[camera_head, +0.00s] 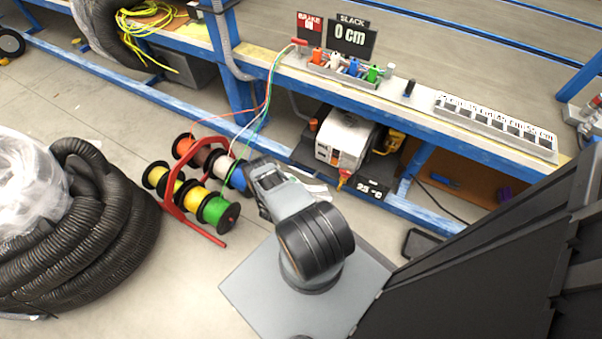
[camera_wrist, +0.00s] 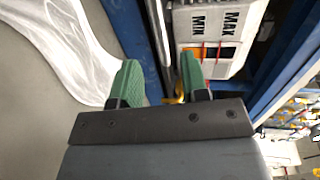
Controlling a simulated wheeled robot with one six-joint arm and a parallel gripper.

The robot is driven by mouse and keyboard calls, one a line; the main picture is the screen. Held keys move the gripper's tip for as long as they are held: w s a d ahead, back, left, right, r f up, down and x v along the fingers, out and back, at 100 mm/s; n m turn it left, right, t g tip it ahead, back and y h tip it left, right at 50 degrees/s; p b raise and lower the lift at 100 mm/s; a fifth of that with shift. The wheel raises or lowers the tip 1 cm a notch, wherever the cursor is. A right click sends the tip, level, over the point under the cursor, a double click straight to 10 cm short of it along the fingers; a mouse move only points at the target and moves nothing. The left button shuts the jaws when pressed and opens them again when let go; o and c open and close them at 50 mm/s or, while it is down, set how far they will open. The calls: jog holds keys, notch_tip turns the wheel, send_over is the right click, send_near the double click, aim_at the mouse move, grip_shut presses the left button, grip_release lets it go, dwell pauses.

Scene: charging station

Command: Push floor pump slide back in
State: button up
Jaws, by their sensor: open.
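I cannot identify the floor pump slide for certain. In the head view a white boxy unit (camera_head: 347,138) sits low under the bench, with small coloured windows on its front and a red-and-yellow part (camera_head: 343,178) at its lower front. In the wrist view a pale housing marked MIN and MAX (camera_wrist: 210,28) stands beyond my fingers, with orange and dark windows. My gripper (camera_wrist: 159,82) is open, its two green fingertips apart. A yellow piece (camera_wrist: 180,90) shows between the fingers, nearer the right one; contact cannot be told. The head view mostly hides my gripper behind my arm.
A red rack with cable spools (camera_head: 203,198) stands left of my arm. A coiled black hose (camera_head: 85,225) lies farther left. Blue bench legs (camera_head: 236,85) and the low blue rail (camera_head: 425,212) border the space below the bench. Floor (camera_head: 95,105) is clear behind the hose.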

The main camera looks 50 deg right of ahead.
aim_at(301, 171)
jog(key=b+x, duration=0.2)
jog(key=x, duration=0.7)
grip_shut()
dwell(0.5)
